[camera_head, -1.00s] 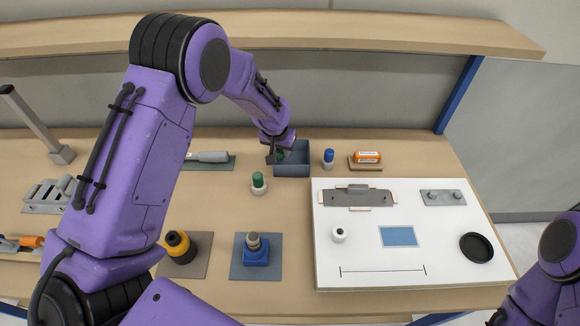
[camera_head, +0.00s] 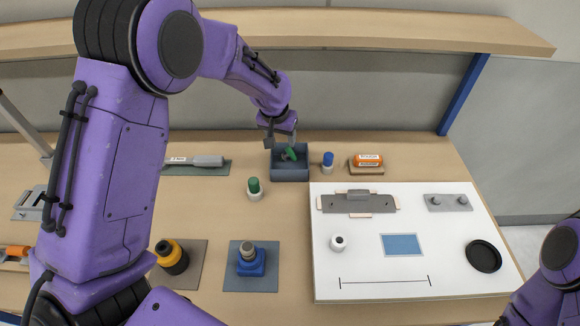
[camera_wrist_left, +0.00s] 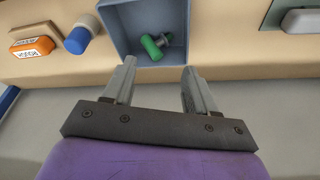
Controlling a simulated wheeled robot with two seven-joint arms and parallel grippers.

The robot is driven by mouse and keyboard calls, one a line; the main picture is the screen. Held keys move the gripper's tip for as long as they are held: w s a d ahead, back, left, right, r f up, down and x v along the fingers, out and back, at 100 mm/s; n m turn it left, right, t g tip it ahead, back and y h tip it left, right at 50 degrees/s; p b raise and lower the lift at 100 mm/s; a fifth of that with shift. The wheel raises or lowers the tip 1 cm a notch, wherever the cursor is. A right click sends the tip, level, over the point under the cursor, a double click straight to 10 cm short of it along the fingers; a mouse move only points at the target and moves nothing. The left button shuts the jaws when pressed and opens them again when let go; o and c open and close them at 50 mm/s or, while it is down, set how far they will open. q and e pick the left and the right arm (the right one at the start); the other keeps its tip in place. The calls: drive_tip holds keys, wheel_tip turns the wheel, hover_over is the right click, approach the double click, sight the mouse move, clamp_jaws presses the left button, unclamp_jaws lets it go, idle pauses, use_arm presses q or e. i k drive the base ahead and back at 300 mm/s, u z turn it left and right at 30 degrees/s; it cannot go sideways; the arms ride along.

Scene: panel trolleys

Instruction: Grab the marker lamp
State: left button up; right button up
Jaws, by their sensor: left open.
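A green piece with a grey metal end (camera_head: 291,154) lies tilted in the blue-grey bin (camera_head: 290,176) at the back of the table. It also shows in the left wrist view (camera_wrist_left: 151,47). A white lamp-like piece with a green cap (camera_head: 254,188) stands upright in front of the bin; a similar one with a blue cap (camera_head: 328,160) stands right of it. I cannot tell which is the marker lamp. My left gripper (camera_head: 280,142) is open and empty above the bin's back edge. In the left wrist view its fingers (camera_wrist_left: 158,70) are apart, clear of the green piece.
An orange labelled box (camera_head: 368,160) sits right of the blue-capped piece. A white board (camera_head: 350,265) with several items fills the right. Yellow-black (camera_head: 171,258) and blue (camera_head: 250,262) pieces stand on mats in front. A shelf (camera_head: 380,30) runs above the back.

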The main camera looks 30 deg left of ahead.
sight(173, 259)
drive_tip(key=k, duration=2)
